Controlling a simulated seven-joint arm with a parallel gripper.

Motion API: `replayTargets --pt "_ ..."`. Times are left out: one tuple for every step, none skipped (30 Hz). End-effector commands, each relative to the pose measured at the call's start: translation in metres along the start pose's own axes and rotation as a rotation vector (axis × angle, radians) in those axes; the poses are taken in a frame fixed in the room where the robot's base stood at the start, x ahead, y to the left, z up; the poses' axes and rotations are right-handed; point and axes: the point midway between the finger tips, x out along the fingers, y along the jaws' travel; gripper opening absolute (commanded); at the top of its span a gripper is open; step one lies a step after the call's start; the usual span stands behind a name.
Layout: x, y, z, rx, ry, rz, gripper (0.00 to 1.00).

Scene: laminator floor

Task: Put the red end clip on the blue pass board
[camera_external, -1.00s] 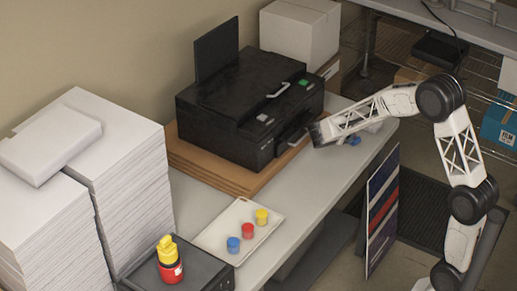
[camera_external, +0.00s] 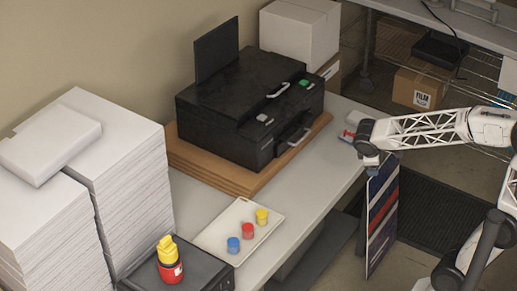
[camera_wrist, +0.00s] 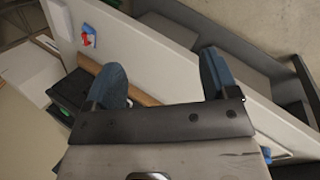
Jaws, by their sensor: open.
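A small red piece (camera_external: 347,134), which looks like the red end clip, is at the far right end of the white table. In the wrist view the red piece (camera_wrist: 86,40) lies against a small blue piece (camera_wrist: 90,30), perhaps the blue pass board. I cannot tell whether it is fixed on it or only overlaps it. My gripper (camera_external: 371,160) is at the table's right edge, just right of the red piece and apart from it. In the wrist view my gripper (camera_wrist: 162,82) has its two blue fingers wide apart, with nothing between them.
A black machine (camera_external: 245,110) stands on brown boards left of the clip. A striped panel (camera_external: 382,215) leans upright below my gripper. A tray (camera_external: 215,239) with red, blue and yellow pots lies nearer the front. Paper stacks (camera_external: 130,190) fill the left.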

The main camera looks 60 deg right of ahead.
Motion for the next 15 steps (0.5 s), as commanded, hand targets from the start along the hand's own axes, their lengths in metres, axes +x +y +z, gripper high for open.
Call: replayTargets --pt "-0.008 -0.012 0.008 0.040 0.027 -0.020 0.80" --pt "-0.011 -0.020 0.012 0.065 0.042 -0.035 0.80" --pt "-0.016 -0.030 0.017 0.098 0.061 -0.055 0.80" --pt "-0.019 -0.037 0.021 0.122 0.075 -0.071 0.80" --pt "-0.022 -0.044 0.024 0.147 0.089 -0.087 0.80" --pt "-0.027 -0.054 0.030 0.179 0.108 -0.108 0.80" --pt "-0.029 -0.062 0.033 0.204 0.121 -0.124 0.80" --pt "-0.032 -0.069 0.037 0.228 0.135 -0.140 0.80" --pt "-0.036 -0.079 0.042 0.260 0.153 -0.163 0.80" --pt "-0.039 -0.086 0.045 0.284 0.168 -0.180 0.80" --pt "-0.042 -0.093 0.049 0.307 0.180 -0.198 0.80" --pt "-0.045 -0.103 0.054 0.338 0.197 -0.222 0.80" --pt "-0.047 -0.110 0.058 0.360 0.209 -0.239 0.80" --pt "-0.049 -0.116 0.061 0.383 0.219 -0.257 0.80" --pt "-0.052 -0.124 0.065 0.410 0.234 -0.279 0.80"
